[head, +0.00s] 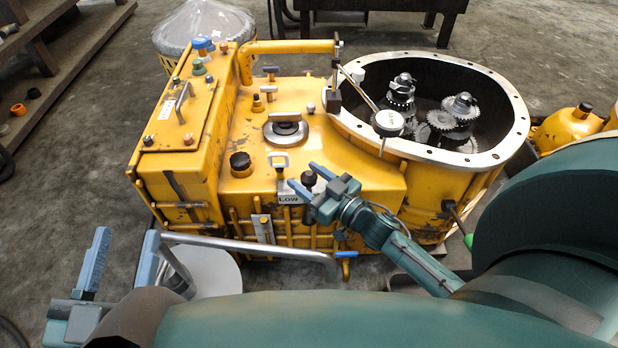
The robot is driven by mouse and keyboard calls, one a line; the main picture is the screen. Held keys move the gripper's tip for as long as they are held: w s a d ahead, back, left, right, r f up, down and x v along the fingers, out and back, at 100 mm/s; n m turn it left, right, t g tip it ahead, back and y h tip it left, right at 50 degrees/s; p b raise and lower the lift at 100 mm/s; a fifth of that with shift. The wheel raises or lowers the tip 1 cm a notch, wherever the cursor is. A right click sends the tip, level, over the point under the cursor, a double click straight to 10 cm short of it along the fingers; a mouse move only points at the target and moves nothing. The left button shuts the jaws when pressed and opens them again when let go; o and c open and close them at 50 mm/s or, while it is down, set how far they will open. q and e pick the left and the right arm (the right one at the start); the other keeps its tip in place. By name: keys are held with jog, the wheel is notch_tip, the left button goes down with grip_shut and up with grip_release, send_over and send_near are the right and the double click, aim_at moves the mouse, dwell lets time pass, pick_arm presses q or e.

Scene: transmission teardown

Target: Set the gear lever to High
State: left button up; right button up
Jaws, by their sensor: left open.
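The gear lever has a dark round knob (309,178) on top of the yellow gearbox (345,165), near its front edge. A white label reading LOW (288,198) is just left of and below the knob. No High marking is readable. My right gripper (302,175) reaches in from the lower right. Its blue fingers are apart, one on each side of the knob in this view; I cannot tell whether they touch it. The lever's shaft is hidden. My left gripper (127,233) is open and empty at the lower left, away from the gearbox.
A curved grey rail (250,244) runs along the gearbox front. A yellow control box (190,105) stands on the left. The round open housing (340,118) with gears (455,112) is on the right. A dial gauge (388,122) stands at its rim.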

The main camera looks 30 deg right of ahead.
grip_shut()
jog(key=shift+s+d+f, duration=0.1)
pick_arm(q)
jog(key=r+m+h+b, duration=0.1)
jog(key=r+m+t+h+b, duration=0.1)
jog(key=w+r+m+b, duration=0.1)
jog(key=r, duration=0.1)
jog(key=shift+w+a+t+h, duration=0.1)
jog(key=shift+a+t+h, duration=0.2)
jog(key=shift+h, duration=0.1)
pick_arm(e)
jog(key=s+d+f+m+t, duration=0.1)
jog(key=s+d+m+t, duration=0.2)
jog(key=d, duration=0.3)
jog(key=shift+d+f+m+t, duration=0.25)
jog(key=shift+m+t, duration=0.05)
jog(key=shift+m, duration=0.3)
pick_arm(q)
jog(key=shift+f, duration=0.1)
pick_arm(e)
jog(key=shift+o, duration=0.5)
grip_release()
